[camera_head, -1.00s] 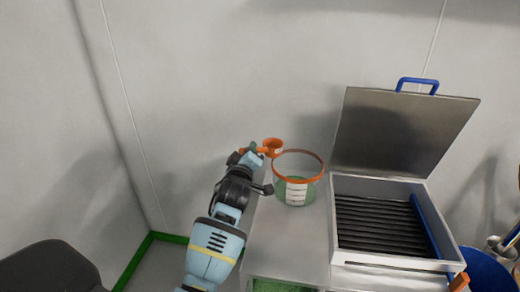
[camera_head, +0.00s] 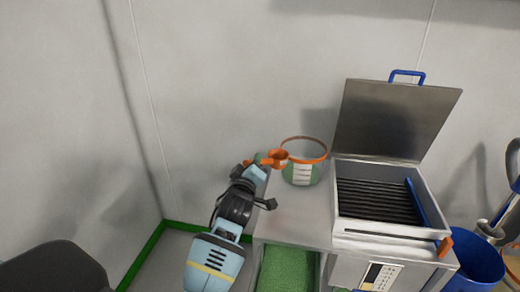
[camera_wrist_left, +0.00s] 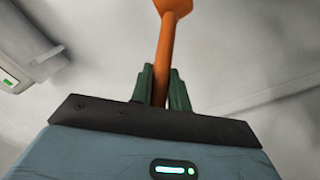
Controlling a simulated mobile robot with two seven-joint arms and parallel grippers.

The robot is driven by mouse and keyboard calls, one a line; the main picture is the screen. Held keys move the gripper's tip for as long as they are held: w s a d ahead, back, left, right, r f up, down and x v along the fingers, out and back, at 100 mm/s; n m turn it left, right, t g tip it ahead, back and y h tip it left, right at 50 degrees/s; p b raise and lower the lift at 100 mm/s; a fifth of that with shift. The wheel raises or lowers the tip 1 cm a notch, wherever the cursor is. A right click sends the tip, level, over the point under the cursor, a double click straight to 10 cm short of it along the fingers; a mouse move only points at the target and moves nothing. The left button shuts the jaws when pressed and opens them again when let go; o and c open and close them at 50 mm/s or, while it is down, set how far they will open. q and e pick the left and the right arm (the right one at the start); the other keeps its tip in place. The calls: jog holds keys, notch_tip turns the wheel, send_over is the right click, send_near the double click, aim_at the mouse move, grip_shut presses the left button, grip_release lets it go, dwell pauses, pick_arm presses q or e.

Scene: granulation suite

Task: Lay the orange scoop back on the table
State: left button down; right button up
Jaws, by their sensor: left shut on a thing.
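The orange scoop (camera_head: 278,158) is held by my left gripper (camera_head: 257,160), near the left rim of the clear tub in the head view. In the left wrist view, the gripper's green fingers (camera_wrist_left: 160,88) are shut on the orange handle (camera_wrist_left: 165,50), and the scoop's bowl is partly cut off at the top edge. The steel table (camera_head: 295,222) is below and to the right of the gripper, with bare top in front of the tub. I cannot tell the exact height of the scoop above it. My right gripper is not in view.
The clear tub (camera_head: 303,168) with an orange rim and green contents stands at the table's back. An open steel machine (camera_head: 385,240) with dark bars and a raised lid (camera_head: 395,120) is right of it. A blue bin (camera_head: 475,265) stands at the right. Walls close in behind.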

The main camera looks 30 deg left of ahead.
pick_arm(q)
jog(key=s+d+f+m+h, duration=0.1)
jog(key=s+d, duration=0.4)
jog(key=s, duration=0.7)
jog(key=s+d+f+m+h, duration=0.2)
jog(key=s+d+h, duration=0.2)
jog(key=s, duration=0.8)
jog(key=shift+s+d+t, duration=0.2)
jog(key=shift+d+t, duration=0.1)
jog(key=shift+d, duration=0.85)
